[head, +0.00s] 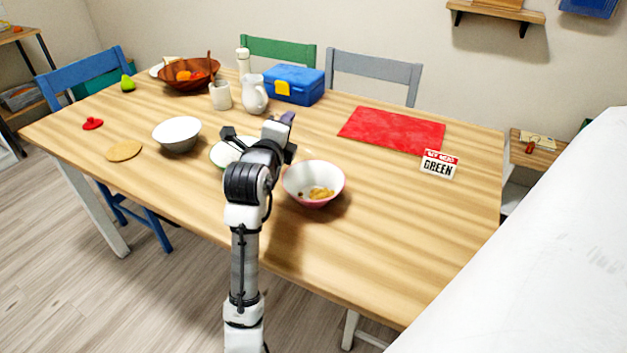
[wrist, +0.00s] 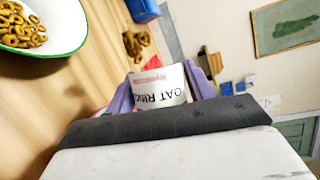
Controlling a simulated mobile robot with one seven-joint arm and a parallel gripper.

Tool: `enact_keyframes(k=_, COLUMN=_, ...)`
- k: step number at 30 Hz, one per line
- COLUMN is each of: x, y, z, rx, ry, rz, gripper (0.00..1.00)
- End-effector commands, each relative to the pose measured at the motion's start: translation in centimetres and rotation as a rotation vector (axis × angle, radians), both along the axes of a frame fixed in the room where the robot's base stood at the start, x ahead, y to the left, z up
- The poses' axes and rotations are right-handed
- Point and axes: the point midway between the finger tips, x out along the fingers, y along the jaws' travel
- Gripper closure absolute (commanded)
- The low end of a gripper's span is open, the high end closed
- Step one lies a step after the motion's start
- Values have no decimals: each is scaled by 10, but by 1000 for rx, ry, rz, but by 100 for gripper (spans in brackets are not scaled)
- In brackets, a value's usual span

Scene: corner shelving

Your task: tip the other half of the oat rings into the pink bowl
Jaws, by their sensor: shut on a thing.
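The pink bowl (head: 329,193), white inside, stands on the table right of my arm, with a small heap of oat rings (head: 320,193) in it. My gripper (head: 287,121) is above the table, behind and left of that bowl. In the wrist view its purple fingers (wrist: 160,90) are shut on a white container labelled oat rings (wrist: 160,84), whose lettering appears upside down. Some rings (wrist: 136,43) show beyond the container; I cannot tell whether they are inside it or falling. A white green-rimmed bowl (wrist: 62,42) holds many rings; in the head view my arm partly hides it (head: 222,153).
Left stand a white bowl (head: 177,135) and a round tan mat (head: 124,151). The front-right table is clear.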

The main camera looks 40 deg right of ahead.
Motion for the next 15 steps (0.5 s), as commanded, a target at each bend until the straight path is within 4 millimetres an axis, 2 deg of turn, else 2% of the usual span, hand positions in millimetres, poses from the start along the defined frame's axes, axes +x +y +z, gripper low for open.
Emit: enact_keyframes(k=15, x=-2, y=0, z=3, rx=5, ry=-33, rz=0, gripper=82)
